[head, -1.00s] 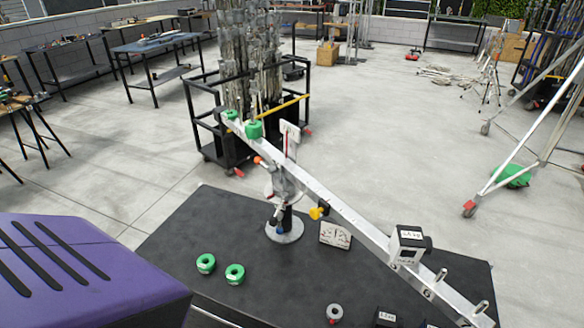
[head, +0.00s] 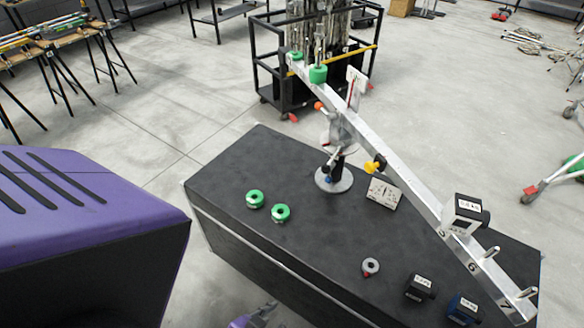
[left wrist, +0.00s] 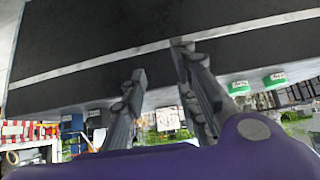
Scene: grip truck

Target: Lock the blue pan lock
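A balance-like stand with a long silver beam (head: 400,180) stands on the black table in the head view. The beam slopes down to the right. A small blue knob (head: 329,178) shows low on its post, just above the round grey base (head: 334,184); it looks like the blue pan lock. An orange knob (head: 318,106) and a yellow knob (head: 376,166) sit higher. My left gripper (head: 262,312) is at the bottom edge, in front of and below the table, far from the blue knob. In the left wrist view its fingers (left wrist: 160,62) are apart and empty. My right gripper is not seen.
The black table (head: 240,170) holds two green rings (head: 255,199), a grey ring (head: 371,267), dark blocks (head: 420,288) and a small plate (head: 383,193). A black cart (head: 275,85) stands behind. The tabletop left of the post is mostly clear.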

